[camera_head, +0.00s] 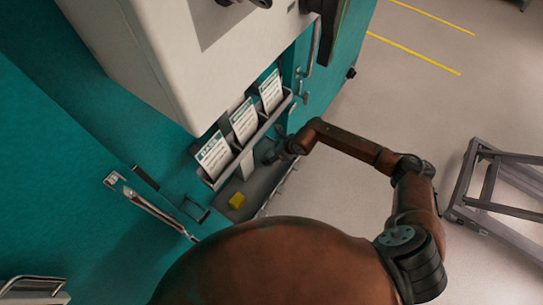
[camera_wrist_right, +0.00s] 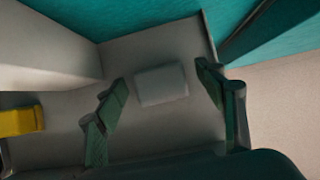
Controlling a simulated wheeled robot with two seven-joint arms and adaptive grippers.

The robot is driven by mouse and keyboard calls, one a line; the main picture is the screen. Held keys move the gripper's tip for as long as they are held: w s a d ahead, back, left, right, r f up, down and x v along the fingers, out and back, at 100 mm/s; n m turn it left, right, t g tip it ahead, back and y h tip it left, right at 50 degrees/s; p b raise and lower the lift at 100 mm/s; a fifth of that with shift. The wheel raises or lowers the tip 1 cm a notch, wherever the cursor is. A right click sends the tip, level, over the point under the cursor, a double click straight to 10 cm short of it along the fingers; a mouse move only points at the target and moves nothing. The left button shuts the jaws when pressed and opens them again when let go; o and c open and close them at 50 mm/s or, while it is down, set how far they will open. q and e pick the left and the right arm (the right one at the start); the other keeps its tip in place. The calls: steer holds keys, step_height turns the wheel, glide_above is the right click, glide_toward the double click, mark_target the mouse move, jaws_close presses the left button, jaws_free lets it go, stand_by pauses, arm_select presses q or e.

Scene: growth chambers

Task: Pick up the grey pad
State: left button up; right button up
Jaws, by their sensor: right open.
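The grey pad (camera_wrist_right: 161,85) is a small light grey block lying on a grey shelf in the right wrist view. My right gripper (camera_wrist_right: 163,78) is open, with its two green-dark fingers on either side of the pad. Gaps show between the pad and both fingers. In the head view, my right gripper (camera_head: 272,155) reaches in over the shelf below the card rack. I cannot make out the pad in the head view. My left gripper is not in view.
A yellow block (camera_wrist_right: 20,121) lies on the same shelf, left of the gripper; it also shows in the head view (camera_head: 237,201). A rack (camera_head: 257,136) with three cards hangs above. Teal cabinet walls border the shelf. A grey metal frame (camera_head: 489,185) stands on the floor at right.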

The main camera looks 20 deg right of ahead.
steer(key=shift+w+a+f, duration=0.1)
steer(key=shift+f, duration=0.15)
steer(key=shift+r, duration=0.1)
steer(key=shift+c, duration=0.5)
steer(key=c, duration=1.2)
steer(key=shift+r, duration=0.4)
steer(key=shift+c, duration=0.2)
step_height(320, 180, up, 2)
steer(key=shift+r+p, duration=0.15)
steer(key=shift+p, duration=0.25)
steer(key=s+a+r+p, duration=0.2)
steer(key=s+a+r, duration=0.1)
steer(key=s+r, duration=0.7)
steer(key=s, duration=0.3)
steer(key=shift+s+p, duration=0.4)
